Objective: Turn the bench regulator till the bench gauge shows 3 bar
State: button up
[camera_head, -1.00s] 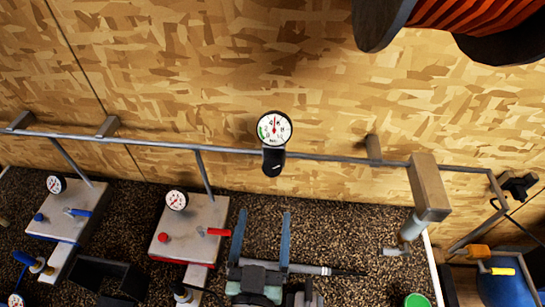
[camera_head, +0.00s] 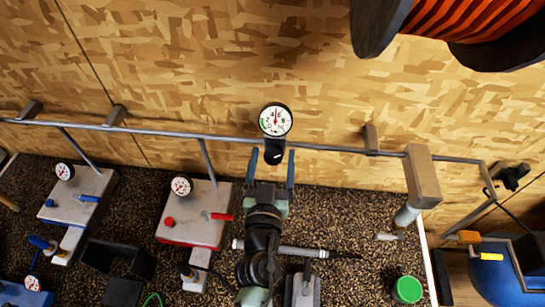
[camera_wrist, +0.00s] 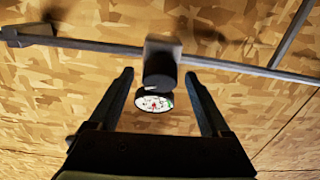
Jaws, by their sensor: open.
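The bench gauge (camera_head: 276,120) is a round white dial with a black rim, a green band at its left and a red needle. The needle points roughly upward; I cannot read an exact value. Just below it is the black knob of the bench regulator (camera_head: 274,152), on the grey pipe along the wall. My gripper (camera_head: 272,157) is open, with one blue-grey finger on each side of the knob. In the wrist view, the knob (camera_wrist: 160,70) and the gauge (camera_wrist: 154,103) sit between the two fingers, with gaps on both sides. I cannot tell how deep the fingers reach.
The pipe (camera_head: 330,149) runs along the chipboard wall. Grey plates with small gauges, one with a red lever (camera_head: 217,216), one with a blue lever (camera_head: 88,198), stand to the left. A dark-tipped rod (camera_head: 300,251) and a green-lidded cup (camera_head: 407,289) lie on the speckled bench.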

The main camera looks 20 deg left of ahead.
jog(key=c, duration=1.3)
jog(key=n+p, duration=0.2)
jog(key=p, duration=0.1)
jog(key=shift+r+y, duration=0.3)
jog(key=shift+y, duration=0.1)
grip_shut()
jog(key=shift+f+n+g+y+p, duration=0.1)
jog(key=shift+n+g+y+p, duration=0.3)
jog(key=shift+n+p, duration=0.35)
jog(key=shift+f+n, duration=0.2)
jog(key=shift+n, duration=0.15)
jog(key=o, duration=1.3)
grip_release()
